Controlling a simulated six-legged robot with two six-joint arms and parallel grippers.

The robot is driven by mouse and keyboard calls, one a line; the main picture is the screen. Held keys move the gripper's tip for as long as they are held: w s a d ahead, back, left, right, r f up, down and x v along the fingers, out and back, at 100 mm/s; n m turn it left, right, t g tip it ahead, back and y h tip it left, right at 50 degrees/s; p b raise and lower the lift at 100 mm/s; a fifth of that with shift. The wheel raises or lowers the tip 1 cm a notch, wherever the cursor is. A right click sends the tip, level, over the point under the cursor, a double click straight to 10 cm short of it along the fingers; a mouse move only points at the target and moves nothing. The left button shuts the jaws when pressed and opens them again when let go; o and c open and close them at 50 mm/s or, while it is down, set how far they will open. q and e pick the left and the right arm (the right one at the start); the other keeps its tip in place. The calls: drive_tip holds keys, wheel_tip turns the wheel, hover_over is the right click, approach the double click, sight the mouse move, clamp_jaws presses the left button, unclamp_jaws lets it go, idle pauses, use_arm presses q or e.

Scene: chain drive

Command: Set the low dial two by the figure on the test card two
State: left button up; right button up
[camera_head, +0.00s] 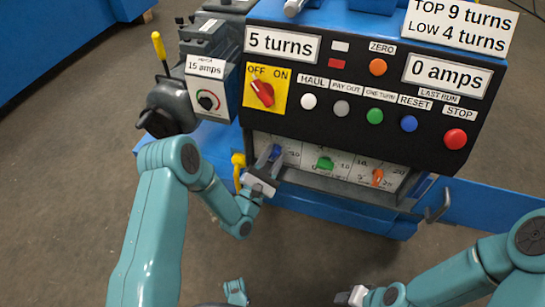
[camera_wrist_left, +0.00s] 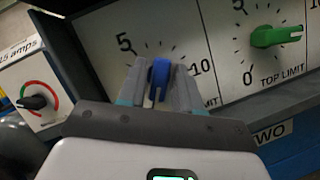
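A blue dial (camera_head: 275,152) is at the left of the white scale strip low on the black panel; in the left wrist view the blue dial (camera_wrist_left: 159,72) stands roughly upright between the marks 5 and 10. My left gripper (camera_head: 266,170) is at this dial, one finger on each side of it in the wrist view (camera_wrist_left: 160,88). Whether the fingers touch the dial is unclear. A card (camera_head: 460,27) at top right reads TOP 9 turns, LOW 4 turns; its number does not show. My right gripper (camera_head: 350,296) is at the bottom edge, far from the panel.
A green dial (camera_head: 325,163), labelled TOP LIMIT in the wrist view, and an orange dial (camera_head: 377,177) sit to the right. A yellow-handled part (camera_head: 238,162) is just left of the gripper. Above are a red OFF/ON switch (camera_head: 262,92) and coloured buttons. A "5 turns" display (camera_head: 282,44) is upper left.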

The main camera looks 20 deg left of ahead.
use_arm(q)
clamp_jaws()
drive_tip(key=shift+m, duration=0.4)
drive_tip(key=m+h, duration=0.1)
drive_tip(key=m, duration=0.1)
drive_tip(key=m+g, duration=0.1)
drive_tip(key=m, duration=0.1)
drive_tip(key=shift+a+m+g+h, duration=0.1)
drive_tip(key=shift+m+g+h, duration=0.2)
drive_tip(key=shift+m+h, duration=0.1)
drive_tip(key=m+g, duration=0.1)
drive_tip(key=m, duration=0.1)
drive_tip(key=m+g, duration=0.1)
drive_tip(key=m, duration=0.2)
drive_tip(key=shift+h, duration=0.4)
drive_tip(key=m+g, duration=0.1)
drive_tip(key=m, duration=0.1)
drive_tip(key=m+g+p, duration=0.1)
drive_tip(key=m, duration=0.2)
drive_tip(key=shift+y, duration=0.4)
drive_tip(key=m+g+y, duration=0.1)
drive_tip(key=m, duration=0.3)
drive_tip(key=shift+y, duration=0.4)
drive_tip(key=shift+m, duration=0.3)
